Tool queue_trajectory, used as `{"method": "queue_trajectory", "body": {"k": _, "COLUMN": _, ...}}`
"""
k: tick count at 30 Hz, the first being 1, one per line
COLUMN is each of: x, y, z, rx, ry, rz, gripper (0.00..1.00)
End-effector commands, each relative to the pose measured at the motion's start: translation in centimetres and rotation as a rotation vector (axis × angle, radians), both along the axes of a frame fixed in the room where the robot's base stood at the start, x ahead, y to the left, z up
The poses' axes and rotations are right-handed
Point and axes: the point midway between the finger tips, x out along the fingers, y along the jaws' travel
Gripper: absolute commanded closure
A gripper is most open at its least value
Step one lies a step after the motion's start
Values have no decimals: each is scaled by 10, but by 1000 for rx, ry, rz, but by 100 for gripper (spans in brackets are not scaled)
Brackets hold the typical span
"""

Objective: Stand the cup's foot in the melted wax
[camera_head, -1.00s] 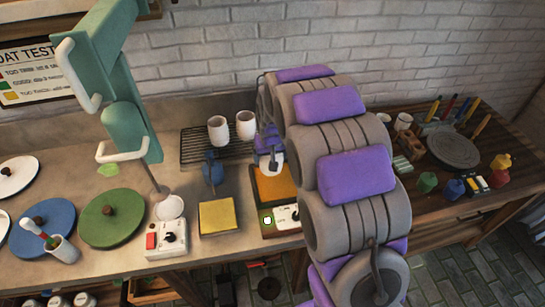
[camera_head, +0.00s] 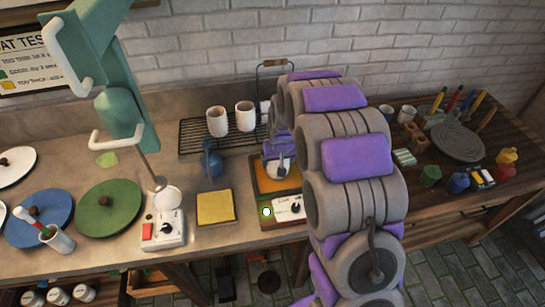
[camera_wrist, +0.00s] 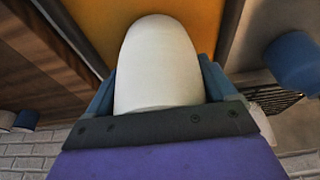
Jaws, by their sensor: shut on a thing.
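My gripper (camera_wrist: 158,85) is shut on a white cup (camera_wrist: 158,60), with one blue finger on each side of it in the wrist view. The orange wax (camera_wrist: 200,15) lies behind the cup there. In the head view the wax fills a rectangular pan (camera_head: 258,190) on the bench, and the cup (camera_head: 280,167) shows small over it, under my arm. The arm hides part of the pan. I cannot tell whether the cup's foot touches the wax.
A control box (camera_head: 288,208) with a lit green lamp sits in front of the pan. A blue jug-like item (camera_head: 211,163) and a yellow block (camera_head: 215,208) stand to its left. Two white cups (camera_head: 217,122) are on a black rack (camera_head: 190,142) behind. A teal press (camera_head: 120,115) stands farther left.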

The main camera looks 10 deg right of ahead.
Motion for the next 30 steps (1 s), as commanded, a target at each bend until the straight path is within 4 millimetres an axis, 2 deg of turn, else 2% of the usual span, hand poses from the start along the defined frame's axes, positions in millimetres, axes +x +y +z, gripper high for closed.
{"method": "queue_trajectory", "body": {"k": 12, "x": 0, "y": 13, "z": -2, "rx": -16, "ry": 0, "rz": 0, "gripper": 56}}
{"method": "queue_trajectory", "body": {"k": 23, "x": 0, "y": 1, "z": -5, "rx": -2, "ry": 1, "rz": -2, "gripper": 56}}
{"method": "queue_trajectory", "body": {"k": 30, "x": 0, "y": 7, "z": -8, "rx": -8, "ry": 1, "rz": 0, "gripper": 56}}
